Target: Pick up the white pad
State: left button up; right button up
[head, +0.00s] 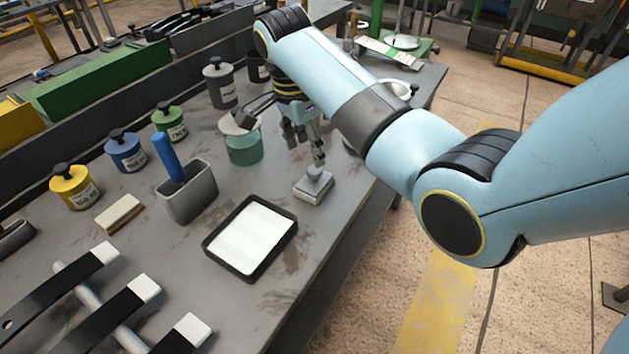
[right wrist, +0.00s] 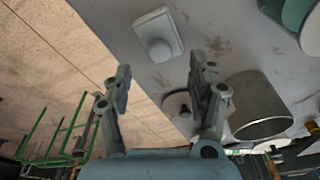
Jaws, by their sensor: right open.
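A small pale block with a round knob on top, which looks like the white pad (head: 314,188), lies flat on the grey bench near its right edge. It also shows at the top of the right wrist view as a white pad (right wrist: 150,22) with its knob toward me. My right gripper (head: 307,148) is above and just behind the pad, pointing down, with its fingers apart and nothing between them. In the right wrist view the open fingers (right wrist: 160,75) are apart from the pad. My left gripper is not in view.
A black tray with a white sheet (head: 252,238) lies in front of the pad. A grey holder (head: 188,200) with a blue handle and a teal jar (head: 244,150) stand to the left. A metal cup (right wrist: 258,105) is beside the right finger in the wrist view.

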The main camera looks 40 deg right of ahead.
aim_at(314, 169)
jog(key=f, duration=0.2)
jog(key=d+f, duration=0.1)
jog(key=f, duration=0.2)
jog(key=d+f, duration=0.1)
jog(key=f, duration=0.1)
jog(key=shift+f, duration=0.25)
jog(key=shift+a, duration=0.1)
grip_shut()
